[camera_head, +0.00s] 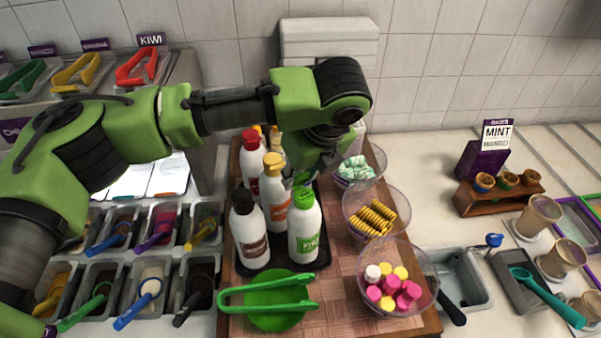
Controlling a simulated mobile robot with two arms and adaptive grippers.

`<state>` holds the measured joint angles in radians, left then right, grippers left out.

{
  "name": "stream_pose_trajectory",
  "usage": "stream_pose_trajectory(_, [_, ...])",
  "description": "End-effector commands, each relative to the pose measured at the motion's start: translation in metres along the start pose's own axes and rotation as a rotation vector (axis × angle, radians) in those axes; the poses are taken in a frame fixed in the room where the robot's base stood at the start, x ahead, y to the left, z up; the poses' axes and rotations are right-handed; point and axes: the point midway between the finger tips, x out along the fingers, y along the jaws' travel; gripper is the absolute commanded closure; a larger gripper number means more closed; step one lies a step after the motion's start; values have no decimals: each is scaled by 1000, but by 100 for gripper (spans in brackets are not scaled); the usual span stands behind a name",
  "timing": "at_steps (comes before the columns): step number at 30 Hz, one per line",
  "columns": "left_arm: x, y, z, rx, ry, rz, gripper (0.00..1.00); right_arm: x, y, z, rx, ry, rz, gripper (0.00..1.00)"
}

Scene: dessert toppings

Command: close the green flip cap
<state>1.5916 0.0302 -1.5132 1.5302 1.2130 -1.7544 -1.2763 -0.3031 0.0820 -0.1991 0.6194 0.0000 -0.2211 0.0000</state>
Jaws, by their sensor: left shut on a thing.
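A white bottle with a green KIWI label (304,230) stands upright at the front right of the bottle group on a dark tray (268,264). My left arm reaches in from the left. My left gripper (303,180) points down at this bottle's top and is shut there. My right gripper is not in view.
Bottles with dark (248,232), orange (274,195) and red (251,160) caps stand close by. Glass bowls with pink and yellow sweets (431,277) and yellow pieces (404,205) stand to the right. Green tongs (268,290) lie in front on a green dish.

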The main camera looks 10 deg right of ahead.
Motion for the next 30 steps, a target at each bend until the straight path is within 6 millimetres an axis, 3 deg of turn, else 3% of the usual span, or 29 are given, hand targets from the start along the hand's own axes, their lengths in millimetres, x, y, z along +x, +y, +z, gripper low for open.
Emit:
stream_pose_trajectory(8, [-1, -1, -5, 5, -74, -2, 93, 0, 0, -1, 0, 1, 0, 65])
stream_pose_trajectory(30, [1, -1, -26, 2, -557, -2, 93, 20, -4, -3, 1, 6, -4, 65])
